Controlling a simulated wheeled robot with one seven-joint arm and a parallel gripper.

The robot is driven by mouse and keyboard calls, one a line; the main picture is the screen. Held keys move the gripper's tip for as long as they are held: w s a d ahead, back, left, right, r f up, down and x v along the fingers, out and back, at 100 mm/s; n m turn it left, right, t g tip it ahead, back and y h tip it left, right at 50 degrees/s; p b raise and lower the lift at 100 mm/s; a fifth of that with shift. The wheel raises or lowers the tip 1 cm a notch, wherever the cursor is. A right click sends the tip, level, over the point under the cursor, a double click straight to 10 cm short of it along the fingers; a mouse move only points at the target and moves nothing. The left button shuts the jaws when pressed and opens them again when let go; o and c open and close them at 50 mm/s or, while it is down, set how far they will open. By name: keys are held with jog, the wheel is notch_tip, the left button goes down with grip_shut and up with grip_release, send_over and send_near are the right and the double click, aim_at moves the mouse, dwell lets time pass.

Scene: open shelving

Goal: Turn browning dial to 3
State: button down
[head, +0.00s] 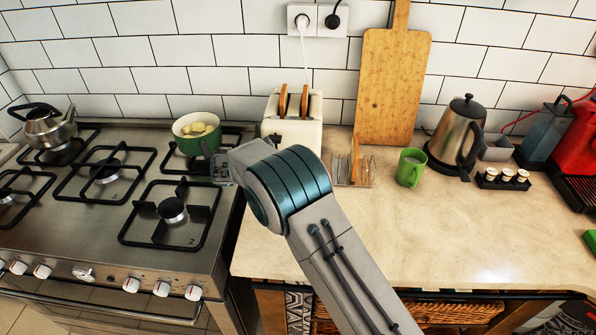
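The cream toaster (308,134) stands on the counter against the tiled wall, with two brown bread slices sticking up from its slots. Its browning dial is not visible; my arm covers the lower front of the toaster. My gripper (213,167) is at the end of the arm, left of the toaster and in front of the green pot. It is small and seen from the side, so I cannot tell whether its fingers are open or shut. Nothing is visibly held.
A green pot (190,145) with yellowish food sits on the stove (110,255) close to my gripper. Right of the toaster are a toast rack (354,172), a green mug (409,168), a cutting board (390,90) and a kettle (455,135).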

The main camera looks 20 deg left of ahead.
jog(key=shift+s+a+f, duration=0.1)
jog(key=shift+s+f, duration=0.05)
jog(key=shift+f, duration=0.2)
jog(key=c, duration=1.5)
grip_release()
jog(key=shift+r, duration=0.3)
